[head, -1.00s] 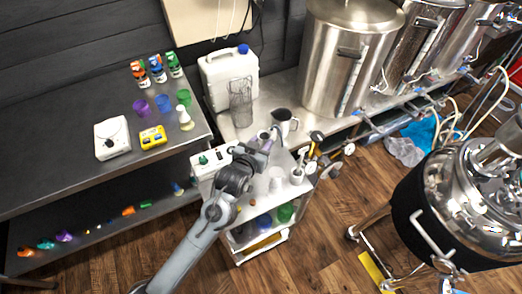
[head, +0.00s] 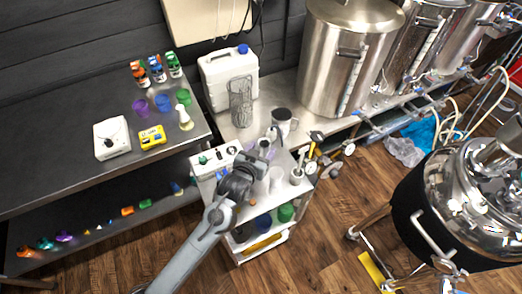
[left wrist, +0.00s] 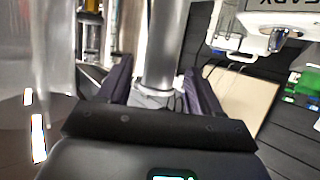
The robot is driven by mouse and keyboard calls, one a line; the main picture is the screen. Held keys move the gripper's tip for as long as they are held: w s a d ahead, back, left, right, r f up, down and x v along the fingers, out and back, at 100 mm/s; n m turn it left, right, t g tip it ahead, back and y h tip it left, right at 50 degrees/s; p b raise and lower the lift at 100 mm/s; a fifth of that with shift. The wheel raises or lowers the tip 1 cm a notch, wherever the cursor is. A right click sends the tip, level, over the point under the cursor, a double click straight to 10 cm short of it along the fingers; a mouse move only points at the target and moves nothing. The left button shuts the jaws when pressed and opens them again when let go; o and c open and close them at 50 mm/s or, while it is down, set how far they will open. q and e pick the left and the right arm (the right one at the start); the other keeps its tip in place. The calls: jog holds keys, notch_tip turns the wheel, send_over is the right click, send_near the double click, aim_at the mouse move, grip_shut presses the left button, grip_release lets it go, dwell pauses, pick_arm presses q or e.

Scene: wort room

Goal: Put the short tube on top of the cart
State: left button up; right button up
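The white cart (head: 262,208) stands in the middle of the head view, with items on its top and shelves. My left gripper (head: 268,148) reaches over the cart's far side, near the steel bench. In the left wrist view a shiny metal tube (left wrist: 162,50), apparently the short tube, rises between the fingers of my left gripper (left wrist: 160,88). The fingers are apart, with narrow gaps visible on both sides of the tube. A small grey piece just beyond the fingertips in the head view may be this tube. My right gripper is out of view.
A white cup (head: 277,180), a valve piece (head: 297,174) and a white device (head: 215,158) crowd the cart top. Behind stand a steel mug (head: 284,122), a mesh cylinder (head: 241,102) and a tall kettle (head: 345,60). A dark table (head: 75,150) is at left.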

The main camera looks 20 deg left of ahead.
pick_arm(q)
jog(key=shift+s+r, duration=0.35)
jog(key=shift+s, duration=0.05)
jog(key=v, duration=1.1)
jog(key=s+a+f+m+g, duration=0.1)
jog(key=s+f+g, duration=0.4)
jog(key=s, duration=0.5)
jog(key=s+a+f+g, duration=0.2)
jog(key=s+f+g, duration=0.3)
jog(key=s, duration=0.6)
jog(key=shift+s+a+m+p, duration=0.2)
jog(key=shift+m+p, duration=0.2)
jog(key=shift+p, duration=0.05)
